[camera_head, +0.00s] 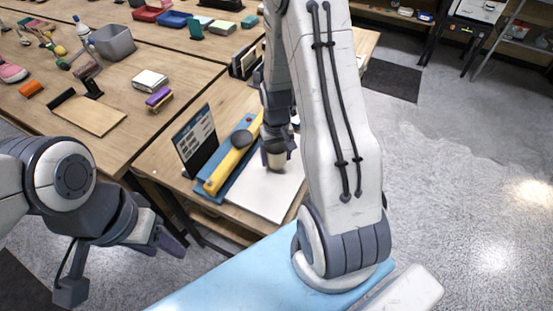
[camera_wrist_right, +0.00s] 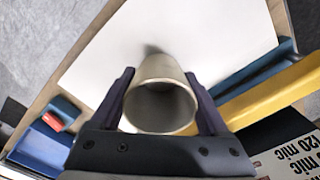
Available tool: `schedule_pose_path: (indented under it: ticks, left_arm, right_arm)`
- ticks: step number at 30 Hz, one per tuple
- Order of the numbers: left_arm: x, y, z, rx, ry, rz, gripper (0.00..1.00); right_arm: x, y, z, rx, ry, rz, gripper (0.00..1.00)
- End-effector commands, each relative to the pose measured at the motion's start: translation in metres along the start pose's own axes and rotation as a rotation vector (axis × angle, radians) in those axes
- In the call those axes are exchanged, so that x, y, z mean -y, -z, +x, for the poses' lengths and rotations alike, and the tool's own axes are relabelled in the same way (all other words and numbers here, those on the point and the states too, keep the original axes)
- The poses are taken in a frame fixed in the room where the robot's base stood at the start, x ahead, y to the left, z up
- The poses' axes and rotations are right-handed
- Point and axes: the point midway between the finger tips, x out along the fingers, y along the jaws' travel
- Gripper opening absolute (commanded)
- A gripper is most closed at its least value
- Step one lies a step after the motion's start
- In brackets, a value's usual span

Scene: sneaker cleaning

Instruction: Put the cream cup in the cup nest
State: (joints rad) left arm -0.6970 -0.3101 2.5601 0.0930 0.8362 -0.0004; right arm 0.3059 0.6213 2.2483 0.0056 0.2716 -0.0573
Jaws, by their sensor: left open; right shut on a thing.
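My right gripper (camera_wrist_right: 159,78) is shut on the cream cup (camera_wrist_right: 161,108), with one dark finger on each side of it. In the right wrist view I look into the cup's open mouth. In the head view the cup (camera_head: 277,158) hangs over the white board (camera_head: 262,198), partly covered by the gripper; a soft shadow falls on the board. My left gripper (camera_head: 168,238) is open and empty, at the lower left beside the table. I cannot pick out the cup nest for certain; a dark round piece (camera_head: 241,138) lies by the yellow bar.
A yellow bar (camera_head: 222,172) lies on a blue mat (camera_head: 212,187), left of the board. A dark panel with a printed label (camera_head: 195,141) stands beside them. A blue tray (camera_wrist_right: 40,146) with a red item shows in the wrist view. Other tables stand behind.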

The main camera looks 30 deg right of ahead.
Motion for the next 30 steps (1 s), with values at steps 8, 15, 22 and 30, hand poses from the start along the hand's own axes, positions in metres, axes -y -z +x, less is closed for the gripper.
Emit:
schedule_pose_path:
  ticks: [8,15,22,30]
  left_arm:
    - [0.000,0.000,-0.005,0.000,0.000,0.000,0.50]
    - [0.000,0.000,-0.003,0.000,0.000,0.000,0.50]
    - [0.000,0.000,-0.002,0.000,0.000,0.000,0.50]
    - [0.000,0.000,-0.005,0.000,0.000,0.000,0.50]
  right_arm:
    - [0.000,0.000,0.024,0.000,0.001,0.000,0.26]
    - [0.000,0.000,0.026,0.000,0.001,0.000,0.26]
    - [0.000,0.000,0.027,0.000,0.001,0.000,1.00]
    - [0.000,0.000,0.021,-0.002,0.000,-0.001,1.00]
